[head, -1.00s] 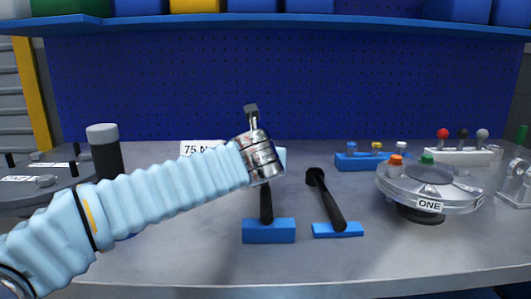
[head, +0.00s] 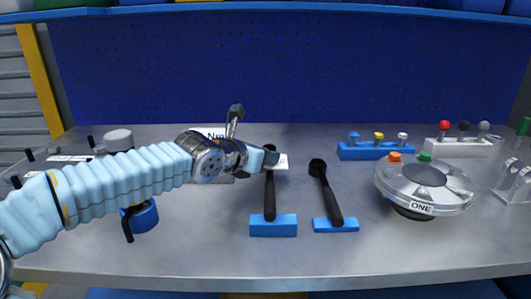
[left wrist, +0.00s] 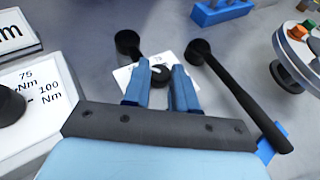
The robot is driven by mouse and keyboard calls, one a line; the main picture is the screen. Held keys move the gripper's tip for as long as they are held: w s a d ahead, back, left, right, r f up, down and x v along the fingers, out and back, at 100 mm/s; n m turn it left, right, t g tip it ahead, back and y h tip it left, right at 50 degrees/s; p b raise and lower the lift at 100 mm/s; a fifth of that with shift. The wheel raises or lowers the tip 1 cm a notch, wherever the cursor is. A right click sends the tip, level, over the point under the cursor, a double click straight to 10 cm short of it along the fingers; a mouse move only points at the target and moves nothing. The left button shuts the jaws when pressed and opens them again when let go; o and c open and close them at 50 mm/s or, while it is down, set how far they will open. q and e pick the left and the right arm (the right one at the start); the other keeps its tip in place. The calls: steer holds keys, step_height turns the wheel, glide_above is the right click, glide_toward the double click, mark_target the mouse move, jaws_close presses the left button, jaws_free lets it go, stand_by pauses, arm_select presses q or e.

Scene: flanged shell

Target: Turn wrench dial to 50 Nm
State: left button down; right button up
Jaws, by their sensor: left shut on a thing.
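A black wrench (head: 270,190) stands with its handle in a blue block (head: 273,226), its head toward the back. My left gripper (head: 271,158) reaches over it near the head. In the left wrist view the blue fingers (left wrist: 160,85) close around a dark part beside a small white card (left wrist: 122,76) marked 75. The dark part appears to be the wrench's shaft, partly hidden by the fingers. A white dial box (left wrist: 45,95) with a black knob, marked 75 Nm and 100 Nm, is at the left, below an Nm sign (left wrist: 14,32). My right gripper is out of view.
A second black wrench (head: 326,190) stands close to the right. A silver flanged shell (head: 425,187) marked ONE is farther right. Blue (head: 376,151) and white (head: 458,148) racks hold coloured pegs behind. A blue ring-shaped holder (head: 145,215) sits under my left arm.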

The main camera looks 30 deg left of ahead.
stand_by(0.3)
arm_select(q)
steer(key=c, duration=0.9)
jaws_free()
steer(key=v, duration=1.3)
steer(key=shift+s+b, duration=0.4)
steer(key=shift+a+r, duration=0.1)
